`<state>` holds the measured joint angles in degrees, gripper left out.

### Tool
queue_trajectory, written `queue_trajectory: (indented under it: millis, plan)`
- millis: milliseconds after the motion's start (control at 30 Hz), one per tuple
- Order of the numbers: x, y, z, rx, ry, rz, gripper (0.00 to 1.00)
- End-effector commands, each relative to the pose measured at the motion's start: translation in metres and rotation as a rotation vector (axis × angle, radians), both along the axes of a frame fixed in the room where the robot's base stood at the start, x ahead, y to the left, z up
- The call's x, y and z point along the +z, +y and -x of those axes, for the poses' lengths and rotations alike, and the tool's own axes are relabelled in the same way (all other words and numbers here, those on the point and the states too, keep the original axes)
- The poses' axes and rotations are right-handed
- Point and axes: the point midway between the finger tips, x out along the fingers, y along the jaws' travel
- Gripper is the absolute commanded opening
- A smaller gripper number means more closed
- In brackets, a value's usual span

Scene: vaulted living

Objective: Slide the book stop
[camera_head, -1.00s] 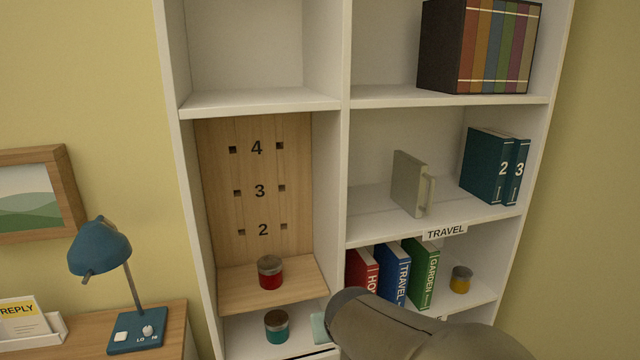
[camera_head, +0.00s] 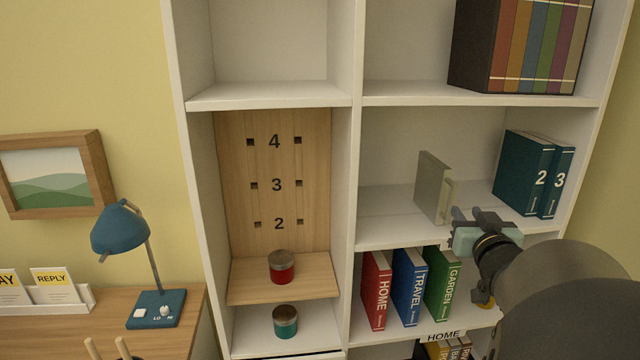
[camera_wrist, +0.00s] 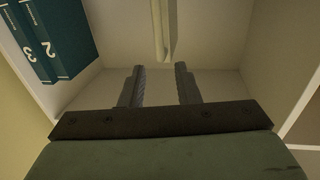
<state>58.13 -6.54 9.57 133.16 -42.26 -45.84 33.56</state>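The book stop (camera_head: 433,188) is a pale grey-green upright plate with a bar-like handle on its front right edge. It stands on the middle right shelf (camera_head: 385,228), left of the teal books and apart from them. My gripper (camera_head: 477,215) is in front of that shelf, just right of and below the handle. In the wrist view the two fingers of my gripper (camera_wrist: 160,85) are apart with nothing between them, and the handle of the book stop (camera_wrist: 163,30) shows beyond the fingertips, roughly between them. The stop's far side is hidden.
Teal books numbered 2 and 3 (camera_head: 535,172) stand at the shelf's right end. Red, blue and green books (camera_head: 410,287) stand on the shelf below. A shelf with a boxed book set (camera_head: 520,45) lies above. The shelf left of the stop is clear.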

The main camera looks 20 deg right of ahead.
Motion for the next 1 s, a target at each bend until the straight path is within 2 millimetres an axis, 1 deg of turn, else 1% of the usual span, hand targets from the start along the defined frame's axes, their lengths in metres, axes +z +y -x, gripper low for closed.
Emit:
queue_trajectory:
  millis: [33,200,400,500,600,900,967,1000]
  plan:
    - [-0.001,-0.004,-0.012,0.002,0.000,-0.004,0.29]
    - [0.000,-0.016,-0.047,0.002,0.000,-0.004,0.29]
    - [0.001,-0.028,-0.078,0.001,-0.001,-0.002,0.29]
    - [0.001,-0.031,-0.087,0.000,0.000,-0.001,0.29]
    - [0.000,-0.033,-0.092,0.000,0.001,-0.001,0.29]
    - [0.000,-0.033,-0.094,0.000,0.000,0.000,0.29]
    - [0.000,-0.033,-0.094,0.000,0.000,0.000,0.12]
    - [0.000,-0.033,-0.094,0.000,0.000,0.000,0.01]
